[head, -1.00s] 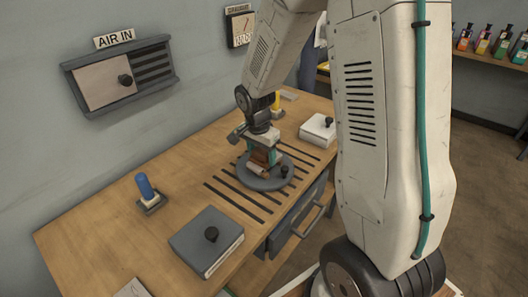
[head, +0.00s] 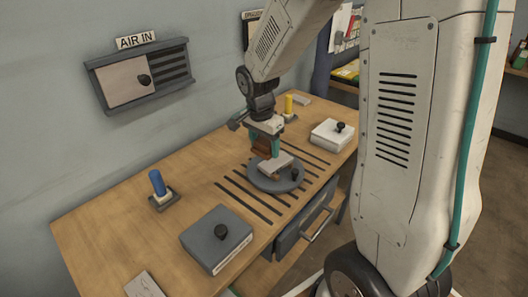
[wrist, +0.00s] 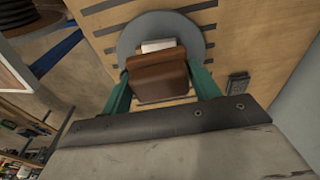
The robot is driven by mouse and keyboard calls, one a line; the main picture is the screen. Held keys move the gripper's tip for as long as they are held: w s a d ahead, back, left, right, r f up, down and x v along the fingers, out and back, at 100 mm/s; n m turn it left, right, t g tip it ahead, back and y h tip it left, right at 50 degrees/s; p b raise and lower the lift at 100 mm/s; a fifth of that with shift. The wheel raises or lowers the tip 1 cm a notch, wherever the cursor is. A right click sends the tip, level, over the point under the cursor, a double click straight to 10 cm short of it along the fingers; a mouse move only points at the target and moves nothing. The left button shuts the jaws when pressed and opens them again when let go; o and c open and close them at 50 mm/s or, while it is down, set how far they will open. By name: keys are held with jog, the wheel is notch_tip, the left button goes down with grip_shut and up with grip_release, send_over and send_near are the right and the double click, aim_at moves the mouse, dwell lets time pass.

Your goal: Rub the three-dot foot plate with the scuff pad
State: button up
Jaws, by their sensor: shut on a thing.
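My gripper (head: 264,141) is shut on a brown block-like pad (head: 261,149), held between its green fingers above the round grey disc (head: 258,182). The pad (wrist: 158,75) fills the space between the fingers in the wrist view. A pale plate (head: 277,162) with brownish edges sits on the disc, just right of and below the pad in the head view. In the wrist view a pale edge of the plate (wrist: 158,46) shows beyond the pad; the rest is hidden. I cannot make out dots on it, nor tell whether the pad touches it.
A black knob (head: 295,174) stands on the disc. A grey box (head: 205,239), a white box (head: 325,135), a blue stick (head: 157,182) and a yellow stick (head: 288,105) stand around it on the wooden bench (head: 110,240). A drawer (head: 290,239) is below the front edge.

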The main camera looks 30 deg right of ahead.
jog(key=shift+r, duration=1)
